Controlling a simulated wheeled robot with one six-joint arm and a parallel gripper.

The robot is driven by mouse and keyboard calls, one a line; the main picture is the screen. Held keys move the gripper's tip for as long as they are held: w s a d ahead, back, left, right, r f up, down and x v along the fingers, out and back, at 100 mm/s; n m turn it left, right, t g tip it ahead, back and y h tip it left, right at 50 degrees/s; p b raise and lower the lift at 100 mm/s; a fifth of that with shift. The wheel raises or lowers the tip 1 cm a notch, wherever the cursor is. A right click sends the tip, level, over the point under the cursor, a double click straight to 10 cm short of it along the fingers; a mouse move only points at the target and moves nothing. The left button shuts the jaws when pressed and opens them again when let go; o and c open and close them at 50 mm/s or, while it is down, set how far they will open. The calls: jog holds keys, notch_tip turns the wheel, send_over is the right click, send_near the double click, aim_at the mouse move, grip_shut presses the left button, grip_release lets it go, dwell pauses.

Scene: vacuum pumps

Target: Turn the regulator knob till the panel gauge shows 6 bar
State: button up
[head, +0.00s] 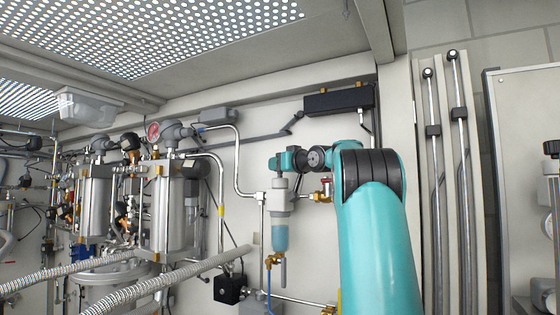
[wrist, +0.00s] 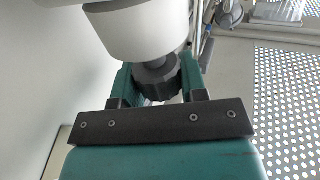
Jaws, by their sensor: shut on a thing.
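The regulator (head: 279,201) is a pale body with a blue bowl below it, mounted upright on the wall left of my arm in the head view. My gripper (head: 280,166) is at its top. In the wrist view the dark ribbed knob (wrist: 160,82) sits between the two teal fingers of my gripper (wrist: 158,84), which are shut on it. The regulator's white body (wrist: 135,32) shows beyond the knob. I cannot make out the panel gauge; a small red-rimmed dial (head: 153,131) shows at the left in the head view, its reading too small to tell.
Steel pipes and metal pump vessels (head: 176,210) fill the left. A black box (head: 338,100) is on the wall above my arm.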

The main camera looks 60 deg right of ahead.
jog(key=shift+n+y+p, duration=0.35)
jog(key=shift+n+y, duration=0.15)
jog(key=shift+y, duration=0.2)
jog(key=o, duration=0.9)
jog(key=shift+b+v, duration=2)
jog(key=shift+v, duration=1.75)
jog(key=shift+f, duration=0.15)
